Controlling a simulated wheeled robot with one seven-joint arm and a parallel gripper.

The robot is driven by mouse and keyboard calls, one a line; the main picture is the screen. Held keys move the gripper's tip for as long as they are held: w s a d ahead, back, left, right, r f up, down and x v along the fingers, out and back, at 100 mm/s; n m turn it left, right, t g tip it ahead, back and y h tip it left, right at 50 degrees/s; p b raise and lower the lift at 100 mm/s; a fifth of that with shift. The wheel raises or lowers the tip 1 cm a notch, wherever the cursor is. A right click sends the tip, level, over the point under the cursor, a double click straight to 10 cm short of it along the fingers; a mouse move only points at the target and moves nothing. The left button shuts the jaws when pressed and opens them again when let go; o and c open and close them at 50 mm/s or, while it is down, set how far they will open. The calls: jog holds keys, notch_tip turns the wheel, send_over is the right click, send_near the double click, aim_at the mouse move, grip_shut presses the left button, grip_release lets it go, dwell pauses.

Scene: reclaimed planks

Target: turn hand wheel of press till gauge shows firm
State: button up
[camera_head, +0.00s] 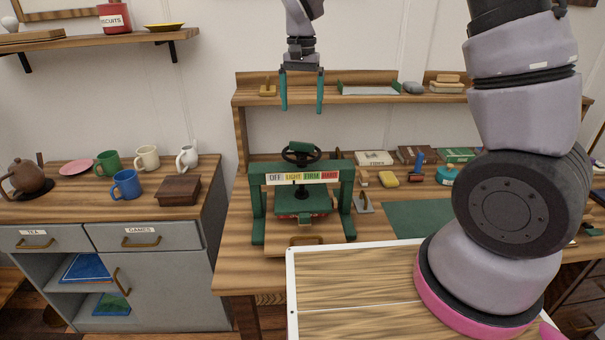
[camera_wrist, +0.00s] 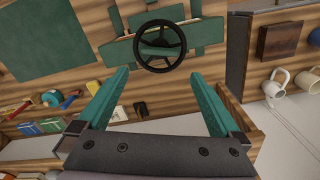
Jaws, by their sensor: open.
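The green press (camera_head: 347,205) stands on the wooden workbench. Its black hand wheel (camera_head: 301,155) lies flat on top, and the wheel also shows in the wrist view (camera_wrist: 160,46). The gauge strip (camera_head: 303,177) on the front crossbar reads OFF, LIGHT, FIRM, HARD from left to right; the pointer's reading is too small to tell. My gripper (camera_head: 301,108) has green fingers, is open and empty, and hangs above the wheel with a clear gap. In the wrist view the wheel appears just beyond my fingertips (camera_wrist: 160,73), roughly centred between them.
A wooden shelf (camera_head: 330,100) with a tray and small items runs behind my gripper. Books, a yellow sponge (camera_head: 389,180) and tools lie right of the press. A grey cabinet (camera_head: 165,275) with mugs on top stands left. My arm hides the bench's right part.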

aim_at(302, 154)
jog(key=shift+a+n, duration=0.1)
jog(key=shift+n, duration=0.2)
jog(key=c, duration=0.9)
jog(key=n, duration=0.2)
jog(key=a+n+h, duration=0.1)
jog(key=n, duration=0.1)
jog(key=shift+a+f+g, duration=0.2)
jog(key=shift+f+g, duration=0.2)
jog(key=f+n+h, duration=0.1)
jog(key=f+n, duration=0.2)
jog(key=n, duration=0.1)
jog(key=f+n+h, duration=0.1)
jog(key=f+n, duration=0.2)
jog(key=n, duration=0.2)
jog(key=d+f+n+h, duration=0.1)
jog(key=f+n, duration=0.3)
jog(key=shift+f+g, duration=0.1)
jog(key=shift+g, duration=0.2)
grip_shut()
